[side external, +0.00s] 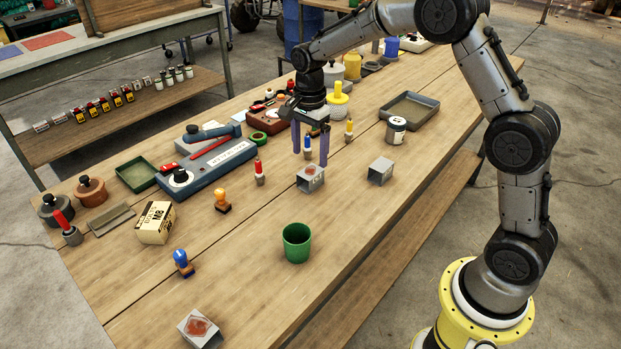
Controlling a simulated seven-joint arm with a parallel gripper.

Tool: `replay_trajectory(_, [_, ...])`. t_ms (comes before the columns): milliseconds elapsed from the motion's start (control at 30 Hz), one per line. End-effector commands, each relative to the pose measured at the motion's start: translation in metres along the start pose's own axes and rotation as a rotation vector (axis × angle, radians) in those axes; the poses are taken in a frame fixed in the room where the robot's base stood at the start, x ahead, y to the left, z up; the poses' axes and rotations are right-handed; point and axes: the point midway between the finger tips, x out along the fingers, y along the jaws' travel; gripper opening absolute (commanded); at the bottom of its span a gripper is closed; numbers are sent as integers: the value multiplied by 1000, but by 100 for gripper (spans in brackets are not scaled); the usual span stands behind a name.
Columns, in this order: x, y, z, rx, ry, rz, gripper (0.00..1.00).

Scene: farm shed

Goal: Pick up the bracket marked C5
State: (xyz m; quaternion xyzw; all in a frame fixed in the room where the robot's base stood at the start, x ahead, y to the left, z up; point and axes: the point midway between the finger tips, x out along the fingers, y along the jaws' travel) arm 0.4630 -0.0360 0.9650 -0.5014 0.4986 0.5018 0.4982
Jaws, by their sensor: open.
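Three grey metal brackets lie on the wooden bench. One bracket (311,181) with a reddish patch is near the middle. A plain-looking bracket (380,171) lies to its right. Another bracket (200,328) with a reddish patch is at the near end. No C5 marking can be read on any of them at this size. My gripper (310,158) points down with its two fingers apart and nothing between them. Its fingertips appear just above or behind the middle bracket; the exact gap cannot be told.
A red-topped tool (259,173), a blue one (307,145) and a yellow one (348,131) stand close around my gripper. A green cup (296,243), a tin (395,131) and a grey tray (430,104) are nearby. The bench's near right part is clear.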

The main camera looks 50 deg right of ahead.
Motion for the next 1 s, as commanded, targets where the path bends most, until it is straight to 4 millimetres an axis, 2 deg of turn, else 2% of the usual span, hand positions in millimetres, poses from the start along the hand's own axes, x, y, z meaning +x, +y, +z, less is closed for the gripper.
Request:
replay_trajectory(100, [16, 0, 0, 0, 0, 2, 88])
replay_trajectory(367, [35, 0, -2, 0, 0, 2, 88])
replay_trajectory(633, [70, -1, -4, -1, 0, 2, 88])
replay_trajectory(933, [76, -2, -4, -1, 1, -1, 88])
replay_trajectory(967, [76, -2, -4, -1, 1, -1, 86])
replay_trajectory(1000, [76, -2, -4, -1, 1, -1, 78])
